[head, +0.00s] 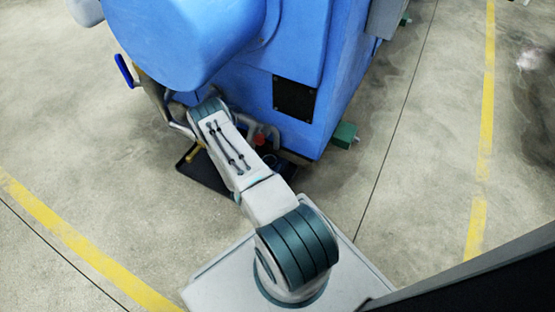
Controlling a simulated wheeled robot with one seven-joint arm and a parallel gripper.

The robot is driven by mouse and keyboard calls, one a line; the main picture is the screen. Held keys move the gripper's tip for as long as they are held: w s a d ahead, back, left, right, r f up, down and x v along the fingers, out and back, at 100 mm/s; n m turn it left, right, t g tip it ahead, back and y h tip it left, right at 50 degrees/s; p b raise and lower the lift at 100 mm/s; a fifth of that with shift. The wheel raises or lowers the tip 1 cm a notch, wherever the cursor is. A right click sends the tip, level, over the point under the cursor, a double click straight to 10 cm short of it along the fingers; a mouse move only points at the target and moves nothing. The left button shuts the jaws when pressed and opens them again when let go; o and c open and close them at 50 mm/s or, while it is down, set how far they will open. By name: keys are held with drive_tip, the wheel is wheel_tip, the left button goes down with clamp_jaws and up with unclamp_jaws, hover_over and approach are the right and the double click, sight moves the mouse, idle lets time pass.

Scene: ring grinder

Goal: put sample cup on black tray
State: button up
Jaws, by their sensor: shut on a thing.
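A black tray (205,174) lies low on the floor at the foot of the blue machine. My arm crosses over it and hides its middle. My arm reaches from the front up to the machine, and its far end goes out of sight beside and under the blue housing. My gripper's fingers do not show. I cannot make out the sample cup in this view.
The large blue ring grinder (300,60) fills the top middle. A blue handle (124,70) sticks out at its left. A small red part (260,139) and a green foot (344,135) are near its base. Concrete floor with yellow lines is open on both sides.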

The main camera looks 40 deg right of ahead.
sight(278, 160)
drive_tip(key=d, duration=0.1)
drive_tip(key=w+d+b, duration=0.1)
drive_tip(key=d, duration=0.1)
drive_tip(key=shift+w+d, duration=0.1)
drive_tip(key=shift+w, duration=0.05)
drive_tip(key=d, duration=0.1)
drive_tip(key=w+d+b, duration=0.1)
drive_tip(key=shift+d+f, duration=0.15)
drive_tip(key=shift+d, duration=0.25)
drive_tip(key=shift+f+b, duration=0.55)
drive_tip(key=shift+a, duration=0.1)
drive_tip(key=shift+f, duration=0.15)
drive_tip(key=o, duration=0.9)
drive_tip(key=shift+o, duration=0.2)
